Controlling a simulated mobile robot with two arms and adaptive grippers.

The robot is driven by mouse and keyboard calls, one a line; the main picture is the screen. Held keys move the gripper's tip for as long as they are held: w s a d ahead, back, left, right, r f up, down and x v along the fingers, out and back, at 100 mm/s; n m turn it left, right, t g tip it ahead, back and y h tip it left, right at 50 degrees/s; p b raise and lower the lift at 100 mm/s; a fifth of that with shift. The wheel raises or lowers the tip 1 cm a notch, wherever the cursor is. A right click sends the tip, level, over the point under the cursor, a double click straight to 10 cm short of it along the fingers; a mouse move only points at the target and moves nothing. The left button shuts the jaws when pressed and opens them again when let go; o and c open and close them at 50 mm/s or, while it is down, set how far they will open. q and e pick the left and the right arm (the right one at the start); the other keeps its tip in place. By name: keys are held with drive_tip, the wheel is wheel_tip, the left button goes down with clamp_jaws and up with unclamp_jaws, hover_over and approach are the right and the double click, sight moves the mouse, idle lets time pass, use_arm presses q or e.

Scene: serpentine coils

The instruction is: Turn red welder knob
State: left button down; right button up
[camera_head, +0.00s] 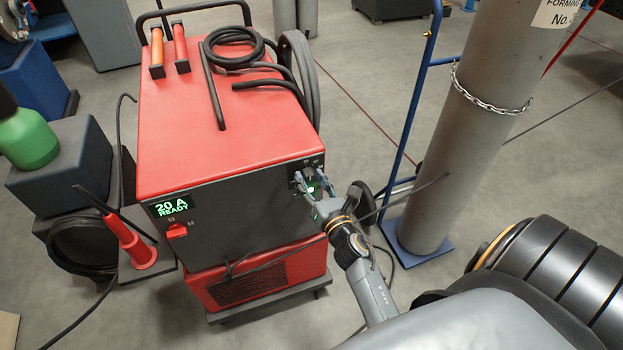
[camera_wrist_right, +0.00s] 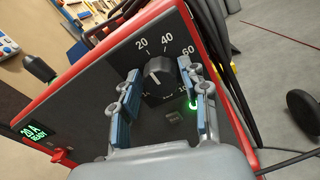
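The red welder (camera_head: 215,130) stands upright, with a dark front panel and a green display (camera_head: 171,206) reading "20 A READY". Its black knob (camera_wrist_right: 163,88) has a white pointer aimed up-left, near the 20 mark of a printed scale. My right gripper (camera_head: 312,186) is at the upper right of the panel. In the right wrist view its blue-padded fingers are open, one on each side of the knob, with gaps visible; exact depth is hard to tell. In the head view the fingers partly hide the knob. My left gripper is not in view.
A green light (camera_wrist_right: 193,107) glows beside the right finger. A red switch (camera_head: 177,231) sits below the display. Black cables (camera_head: 235,55) lie on the welder's top and hang at its right side. A chained grey cylinder (camera_head: 470,130) on a blue cart stands to the right.

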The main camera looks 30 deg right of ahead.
drive_tip(key=c, duration=0.6)
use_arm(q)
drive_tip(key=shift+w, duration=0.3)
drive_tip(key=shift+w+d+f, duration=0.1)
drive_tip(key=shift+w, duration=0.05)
use_arm(e)
drive_tip(key=shift+m, duration=0.3)
drive_tip(key=m+b, duration=0.1)
drive_tip(key=m, duration=0.3)
drive_tip(key=shift+d+f+m, duration=0.1)
drive_tip(key=shift+m, duration=0.2)
drive_tip(key=m, duration=0.5)
drive_tip(key=shift+m+h+b, duration=0.3)
drive_tip(key=shift+b, duration=0.05)
drive_tip(key=m, duration=0.5)
drive_tip(key=shift+f+m+p, duration=0.1)
drive_tip(key=shift+m+p, duration=0.2)
drive_tip(key=shift+m, duration=0.1)
use_arm(q)
drive_tip(key=shift+p, duration=0.6)
use_arm(e)
drive_tip(key=m+h, duration=0.1)
drive_tip(key=m, duration=0.5)
drive_tip(key=shift+f, duration=0.1)
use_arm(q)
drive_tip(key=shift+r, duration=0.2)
